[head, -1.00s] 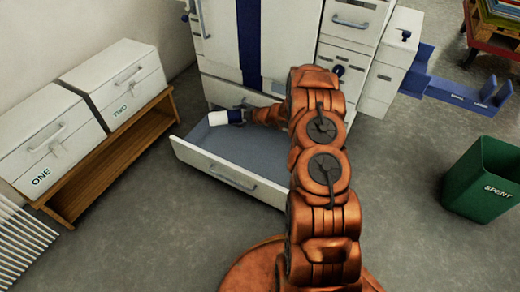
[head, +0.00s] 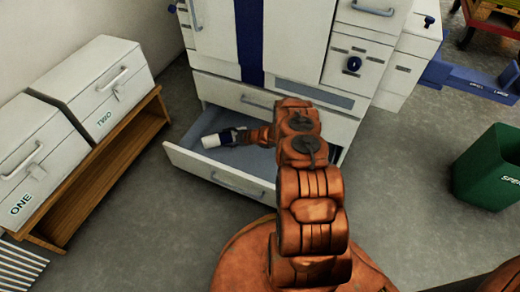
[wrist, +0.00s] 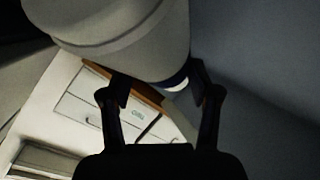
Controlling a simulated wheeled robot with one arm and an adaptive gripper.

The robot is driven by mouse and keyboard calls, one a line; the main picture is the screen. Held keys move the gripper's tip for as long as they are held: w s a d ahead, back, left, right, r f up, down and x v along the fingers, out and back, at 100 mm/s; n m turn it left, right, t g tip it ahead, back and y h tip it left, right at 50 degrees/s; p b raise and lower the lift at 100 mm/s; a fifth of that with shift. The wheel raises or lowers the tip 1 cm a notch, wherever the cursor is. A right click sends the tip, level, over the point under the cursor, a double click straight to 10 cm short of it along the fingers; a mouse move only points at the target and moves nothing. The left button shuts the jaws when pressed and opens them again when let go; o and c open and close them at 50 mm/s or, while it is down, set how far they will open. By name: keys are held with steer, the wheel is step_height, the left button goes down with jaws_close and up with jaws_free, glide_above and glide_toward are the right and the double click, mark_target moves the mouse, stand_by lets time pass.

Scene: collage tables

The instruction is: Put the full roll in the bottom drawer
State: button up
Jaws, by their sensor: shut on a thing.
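The white roll (head: 211,141) is in my gripper (head: 232,136), over or inside the left part of the open bottom drawer (head: 222,178). A dark blue part shows between the roll's white end and my orange arm. In the wrist view the roll (wrist: 135,35) fills the top, with a blue and white end low on it. The dark fingers of my gripper (wrist: 160,95) stand on either side of its lower end. I cannot tell whether the roll touches the drawer floor. My arm hides the drawer's right part.
The drawer belongs to a white cabinet (head: 215,40) with a blue stripe. At left, white boxes marked ONE (head: 35,150) and TWO (head: 100,85) sit on a wooden bench (head: 135,140). A green SPENT bin (head: 490,165) stands right. Grey floor is clear between.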

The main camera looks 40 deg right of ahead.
steer(key=s+d+b, duration=0.1)
steer(key=s+d, duration=0.1)
steer(key=s, duration=0.2)
steer(key=s+d+b, duration=0.1)
steer(key=s+d, duration=0.2)
steer(key=s, duration=0.2)
steer(key=s+d+b, duration=0.2)
steer(key=s+d, duration=0.1)
steer(key=s, duration=0.2)
steer(key=shift+s+d, duration=0.15)
steer(key=shift+s, duration=0.05)
steer(key=f, duration=0.1)
steer(key=f+b, duration=0.2)
steer(key=shift+s+d+f, duration=0.1)
steer(key=shift+s+f, duration=0.2)
steer(key=shift+r, duration=0.1)
steer(key=o, duration=1.3)
steer(key=shift+o, duration=0.2)
steer(key=p+v, duration=0.5)
steer(key=v, duration=0.7)
